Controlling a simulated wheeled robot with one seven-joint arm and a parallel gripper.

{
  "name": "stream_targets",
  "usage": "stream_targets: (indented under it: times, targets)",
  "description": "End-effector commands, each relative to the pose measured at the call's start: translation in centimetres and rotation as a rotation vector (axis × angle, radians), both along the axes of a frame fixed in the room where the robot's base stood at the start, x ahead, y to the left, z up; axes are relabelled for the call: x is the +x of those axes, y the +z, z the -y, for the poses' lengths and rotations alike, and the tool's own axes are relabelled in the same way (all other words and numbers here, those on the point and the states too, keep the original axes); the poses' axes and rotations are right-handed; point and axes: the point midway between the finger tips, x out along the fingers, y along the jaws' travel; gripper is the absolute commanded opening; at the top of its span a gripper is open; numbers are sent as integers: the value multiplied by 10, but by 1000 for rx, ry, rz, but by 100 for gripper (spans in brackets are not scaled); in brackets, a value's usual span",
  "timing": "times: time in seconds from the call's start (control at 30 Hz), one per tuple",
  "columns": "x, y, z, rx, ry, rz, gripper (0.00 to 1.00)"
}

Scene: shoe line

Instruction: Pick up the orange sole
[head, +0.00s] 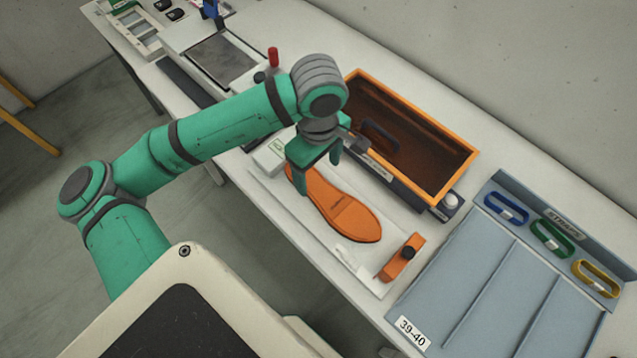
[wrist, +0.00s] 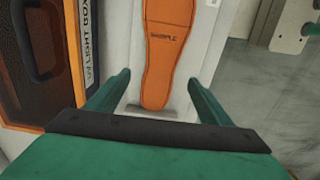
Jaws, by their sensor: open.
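The orange sole (head: 345,212) lies flat on a pale board (head: 283,208) on the bench in the head view. In the wrist view the sole (wrist: 168,50) runs from the top edge down to between the fingers, with dark lettering on it. My gripper (head: 318,175) is over the sole's far-left end in the head view. In the wrist view my gripper (wrist: 158,83) is open, with one finger on each side of the sole's near end. Nothing is held. I cannot tell the exact height of the fingertips over the board.
An orange-rimmed light box (head: 455,175) stands right behind the sole. An orange clamp with a black knob (head: 402,258) sits at the board's right end. A blue-grey straps tray (head: 470,275) is further right. A small white box (head: 270,154) is left of my gripper.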

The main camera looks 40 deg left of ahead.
Motion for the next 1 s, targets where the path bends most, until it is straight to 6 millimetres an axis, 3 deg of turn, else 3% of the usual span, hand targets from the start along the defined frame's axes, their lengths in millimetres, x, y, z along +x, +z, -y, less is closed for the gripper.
stream_targets:
  times: [0.27,0.6,0.9,1.0]
  targets:
    - [0,-20,-1,0,1,0,74]
    - [-2,-62,-7,0,8,1,74]
    - [-1,-66,-5,0,4,1,74]
    - [-1,-66,-5,0,4,1,50]
